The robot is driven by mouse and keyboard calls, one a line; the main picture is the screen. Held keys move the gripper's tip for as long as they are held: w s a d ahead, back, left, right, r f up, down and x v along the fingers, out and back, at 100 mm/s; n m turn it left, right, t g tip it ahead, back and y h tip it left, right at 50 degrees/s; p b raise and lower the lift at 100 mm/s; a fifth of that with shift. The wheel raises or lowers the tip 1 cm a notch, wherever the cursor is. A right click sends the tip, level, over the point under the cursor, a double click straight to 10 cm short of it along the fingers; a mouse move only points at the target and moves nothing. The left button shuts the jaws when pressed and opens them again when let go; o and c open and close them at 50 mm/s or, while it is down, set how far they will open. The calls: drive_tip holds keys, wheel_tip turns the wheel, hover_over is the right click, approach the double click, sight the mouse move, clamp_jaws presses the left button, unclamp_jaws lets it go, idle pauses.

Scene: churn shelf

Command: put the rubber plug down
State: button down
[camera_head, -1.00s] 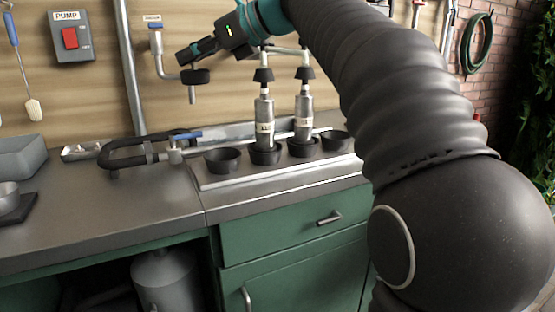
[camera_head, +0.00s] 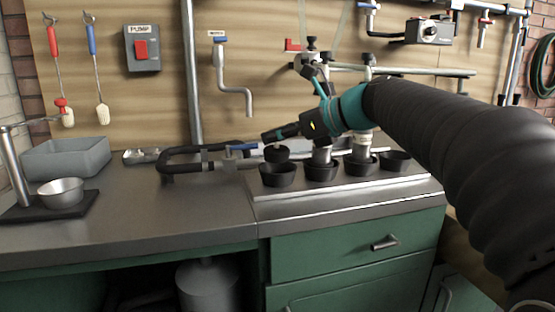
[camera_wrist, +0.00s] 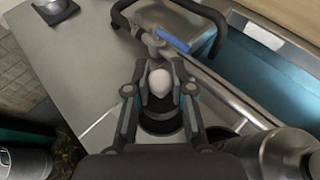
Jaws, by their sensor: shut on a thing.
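The rubber plug (camera_head: 276,153) is a dark, round piece just below my gripper (camera_head: 270,136). My gripper is shut on it and holds it over the leftmost black cup (camera_head: 279,178) of the row on the bench. In the wrist view, a pale rounded top (camera_wrist: 160,83), seemingly part of the plug, sits between my two fingertips. The dark cup (camera_wrist: 160,122) shows behind and below the fingers there. I cannot tell whether the plug touches the cup's rim.
Metal cylinders stand in the two middle cups, partly behind my arm; the rightmost cup (camera_head: 395,161) looks empty. A black hose loop with a blue-handled valve (camera_head: 240,147) lies close left. A bent pipe (camera_head: 235,90) hangs above. The bench front left (camera_head: 130,215) is clear.

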sight(288, 151)
drive_tip(key=shift+f+b, duration=0.4)
drive_tip(key=shift+f, duration=1.75)
drive_tip(key=shift+f, duration=0.2)
drive_tip(key=c, duration=1)
unclamp_jaws()
drive_tip(key=shift+r, duration=0.1)
drive_tip(key=shift+d+r, duration=0.1)
drive_tip(key=shift+r, duration=0.1)
drive_tip(key=v, duration=1.1)
drive_tip(key=shift+s+d+p, duration=0.3)
drive_tip(key=shift+s, duration=0.05)
